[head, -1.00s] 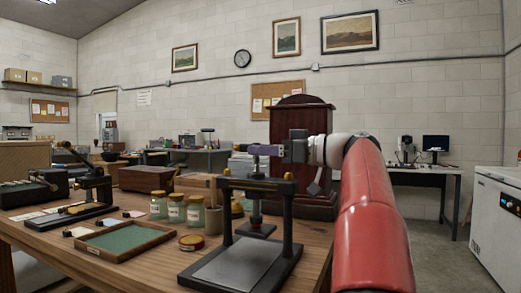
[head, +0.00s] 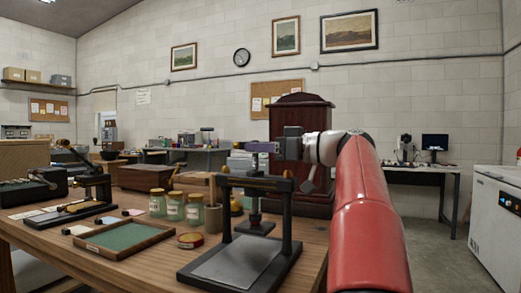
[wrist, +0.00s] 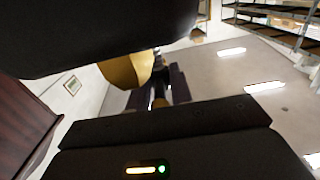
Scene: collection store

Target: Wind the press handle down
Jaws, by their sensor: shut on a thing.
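The press (head: 238,262) stands near the front right of the wooden table, a dark frame with a pale base plate and a crossbeam with brass-coloured ends. Its screw rises through the crossbeam, and a dark pressing plate (head: 256,228) hangs clear above the base. My gripper (head: 272,147) is at the top of the screw, shut on the press handle (head: 258,148), reaching in from the right. In the wrist view, a brass knob (wrist: 127,71) shows between the dark jaws (wrist: 140,88). The jaws hide much of the handle.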

